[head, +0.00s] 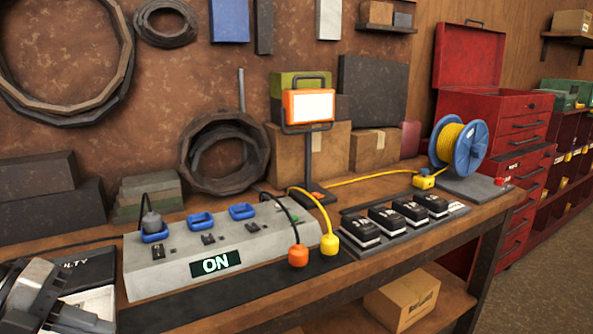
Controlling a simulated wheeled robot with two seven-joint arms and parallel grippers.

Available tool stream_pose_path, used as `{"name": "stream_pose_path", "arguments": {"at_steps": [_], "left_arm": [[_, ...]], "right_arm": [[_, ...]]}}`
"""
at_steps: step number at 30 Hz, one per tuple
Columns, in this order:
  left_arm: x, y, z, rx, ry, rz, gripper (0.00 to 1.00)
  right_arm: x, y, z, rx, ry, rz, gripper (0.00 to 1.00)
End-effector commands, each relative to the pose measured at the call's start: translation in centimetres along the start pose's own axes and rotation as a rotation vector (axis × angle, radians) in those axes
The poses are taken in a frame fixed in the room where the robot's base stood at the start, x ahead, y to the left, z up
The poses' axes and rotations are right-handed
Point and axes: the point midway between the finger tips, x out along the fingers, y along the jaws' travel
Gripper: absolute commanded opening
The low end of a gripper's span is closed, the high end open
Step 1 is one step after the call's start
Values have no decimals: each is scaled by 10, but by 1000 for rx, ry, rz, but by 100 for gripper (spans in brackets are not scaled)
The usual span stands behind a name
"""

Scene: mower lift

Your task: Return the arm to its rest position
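Part of what looks like my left arm, with the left gripper (52,308), shows at the bottom left corner, cut off by the frame edge. It is in front of a box (92,268) with partly hidden lettering ending in "LTY". Whether its fingers are open or shut cannot be made out. My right arm and gripper are out of view. A grey power strip (165,275) lies on the bench with a green "ON" display. A dark plug (152,222) sits in its leftmost blue socket. The work light (309,106) is lit.
An orange plug (298,255) and a yellow plug (329,243) lie at the strip's right end. Several black battery-like blocks (385,220) stand in a row on the bench (400,262). A blue cable reel (460,145) stands at the right, near a red tool chest (520,112).

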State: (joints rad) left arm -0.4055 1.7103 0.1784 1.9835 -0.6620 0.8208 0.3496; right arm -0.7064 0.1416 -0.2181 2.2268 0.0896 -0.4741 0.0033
Motion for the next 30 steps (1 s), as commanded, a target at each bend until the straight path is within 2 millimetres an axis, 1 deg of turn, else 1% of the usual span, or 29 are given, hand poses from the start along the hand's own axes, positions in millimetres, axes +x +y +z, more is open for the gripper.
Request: {"name": "stream_pose_path", "arguments": {"at_steps": [1,3,5,6,8,11,12,14,15,17,18,21,24,27,30], "left_arm": [[14,10,-1,-88,-33,-121,0],[30,21,2,-222,-100,-287,0],[42,32,4,-351,-165,-415,0],[50,41,6,-443,-209,-493,0],[63,57,7,-587,-277,-596,0],[87,88,4,-850,-385,-731,0],[99,102,-1,-962,-424,-772,0],[118,121,-10,-1134,-477,-819,0],[132,134,-18,-1254,-506,-841,0],[156,149,-33,-1430,-539,-859,0],[171,157,-44,-1543,-553,-862,0],[208,168,-73,-1789,-560,-846,0],[235,168,-96,-1965,-543,-817,0],[251,165,-110,-2067,-523,-792,0],[256,163,-116,-2105,-515,-780,0]], "right_arm": [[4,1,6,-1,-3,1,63],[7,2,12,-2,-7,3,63],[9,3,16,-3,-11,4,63],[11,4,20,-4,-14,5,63],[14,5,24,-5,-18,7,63],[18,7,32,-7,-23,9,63],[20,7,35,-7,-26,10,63],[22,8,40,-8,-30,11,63],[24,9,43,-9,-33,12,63],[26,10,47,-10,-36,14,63],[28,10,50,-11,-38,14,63],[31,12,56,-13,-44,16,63],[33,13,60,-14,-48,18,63],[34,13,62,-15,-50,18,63],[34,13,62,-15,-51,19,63]]}}
